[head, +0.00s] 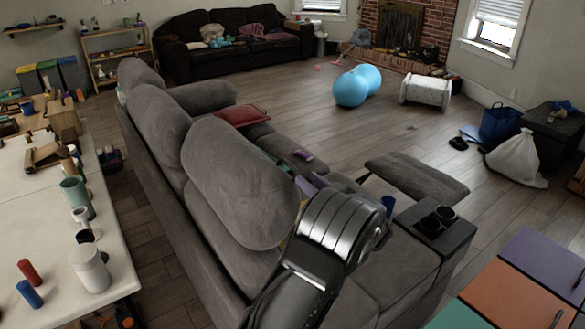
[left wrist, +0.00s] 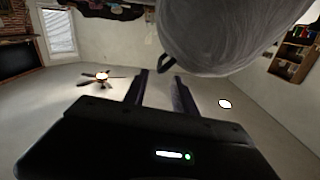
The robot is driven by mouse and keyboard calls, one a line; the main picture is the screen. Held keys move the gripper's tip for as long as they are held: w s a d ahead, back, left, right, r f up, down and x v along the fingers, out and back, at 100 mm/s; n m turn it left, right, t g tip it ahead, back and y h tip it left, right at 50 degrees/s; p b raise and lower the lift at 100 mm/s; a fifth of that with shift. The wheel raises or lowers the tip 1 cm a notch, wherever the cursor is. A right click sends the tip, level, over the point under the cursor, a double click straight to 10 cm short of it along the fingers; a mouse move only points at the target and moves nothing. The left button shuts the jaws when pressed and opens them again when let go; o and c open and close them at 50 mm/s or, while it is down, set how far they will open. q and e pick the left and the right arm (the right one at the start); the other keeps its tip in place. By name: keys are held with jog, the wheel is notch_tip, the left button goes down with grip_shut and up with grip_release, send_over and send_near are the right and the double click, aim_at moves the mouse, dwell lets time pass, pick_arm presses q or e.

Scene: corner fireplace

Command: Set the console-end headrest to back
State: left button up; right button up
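The grey sofa (head: 150,170) runs diagonally through the head view, with several padded backrests. The large grey headrest (head: 240,185) nearest me stands raised above the sofa back; I take it as the console-end one. The black console (head: 440,232) with cup holders is at the sofa's right. My left arm covers part of the near seat, and its gripper fingers are hidden in the head view. In the left wrist view, my left gripper (left wrist: 160,78) is open and empty. A grey padded surface (left wrist: 212,35), probably the headrest, is close beyond the fingertips. My right gripper is not in view.
A white table (head: 40,215) with cups and bottles is on the left. An extended footrest (head: 417,178) is in front of the sofa. A red cushion (head: 241,115) lies on the seats. Coloured panels (head: 505,285) are at bottom right. Open floor lies beyond the sofa.

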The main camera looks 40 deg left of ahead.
aim_at(295, 168)
pick_arm(q)
jog(key=p+x, duration=0.1)
jog(key=x, duration=0.5)
jog(key=shift+a+r+p, duration=0.1)
jog(key=shift+a+p, duration=0.3)
jog(key=shift+w+a, duration=0.25)
jog(key=shift+a, duration=0.3)
grip_shut()
jog(key=shift+d, duration=0.1)
jog(key=shift+w+d, duration=0.1)
dwell(0.5)
